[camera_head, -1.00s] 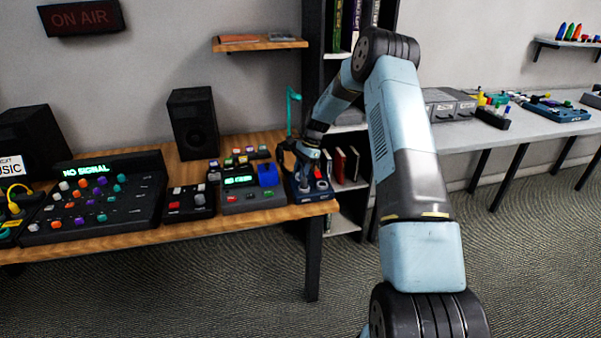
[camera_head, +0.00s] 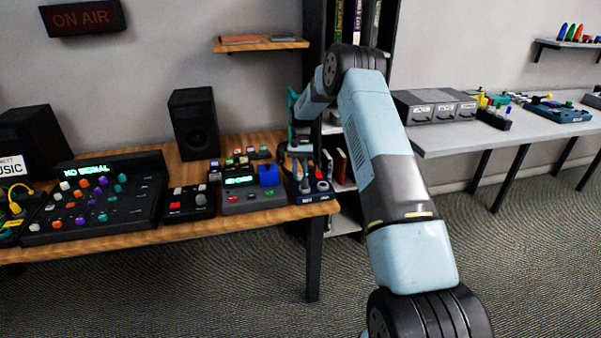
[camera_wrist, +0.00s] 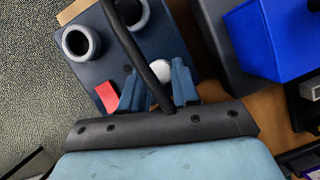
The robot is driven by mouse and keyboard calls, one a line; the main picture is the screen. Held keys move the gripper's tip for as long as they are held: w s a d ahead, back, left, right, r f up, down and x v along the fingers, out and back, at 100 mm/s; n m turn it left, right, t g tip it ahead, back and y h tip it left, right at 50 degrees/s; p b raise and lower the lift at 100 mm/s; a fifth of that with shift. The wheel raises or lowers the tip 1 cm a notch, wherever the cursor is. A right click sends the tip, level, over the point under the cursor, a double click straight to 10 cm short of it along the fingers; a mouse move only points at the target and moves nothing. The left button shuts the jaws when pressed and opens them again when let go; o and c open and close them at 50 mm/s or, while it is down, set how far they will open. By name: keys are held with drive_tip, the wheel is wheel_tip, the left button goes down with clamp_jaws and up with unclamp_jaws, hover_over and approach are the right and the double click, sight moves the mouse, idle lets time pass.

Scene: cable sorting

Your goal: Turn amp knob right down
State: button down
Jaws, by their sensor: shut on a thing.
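The amp looks to be the dark blue box (camera_head: 312,198) at the right end of the wooden desk. In the wrist view its top (camera_wrist: 93,75) carries two grey ring-shaped sockets, a red piece and a small white knob (camera_wrist: 160,71). My gripper (camera_wrist: 157,80) has its two blue fingers on either side of the white knob and is shut on it. In the head view my gripper (camera_head: 304,182) is down at the box and hides part of its top. The knob's pointer or setting cannot be made out.
A grey device with a green display (camera_head: 240,181) and a blue block (camera_head: 268,175) stands just left of the box. A black curved bar (camera_wrist: 143,50) crosses the wrist view above the box. A shelf with books stands behind; open floor lies to the right.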

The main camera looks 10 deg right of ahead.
drive_tip(key=n+h, duration=0.1)
drive_tip(key=n, duration=0.2)
drive_tip(key=shift+a+n+h, duration=0.1)
drive_tip(key=shift+n+h, duration=0.2)
drive_tip(key=shift+n, duration=0.1)
drive_tip(key=shift+n+h, duration=0.7)
drive_tip(key=shift+n, duration=1.2)
drive_tip(key=c, duration=0.8)
unclamp_jaws()
drive_tip(key=shift+a, duration=0.1)
drive_tip(key=shift+c, duration=0.2)
drive_tip(key=v, duration=1.3)
drive_tip(key=shift+a+r, duration=0.2)
drive_tip(key=shift+r, duration=0.15)
drive_tip(key=shift+r, duration=0.1)
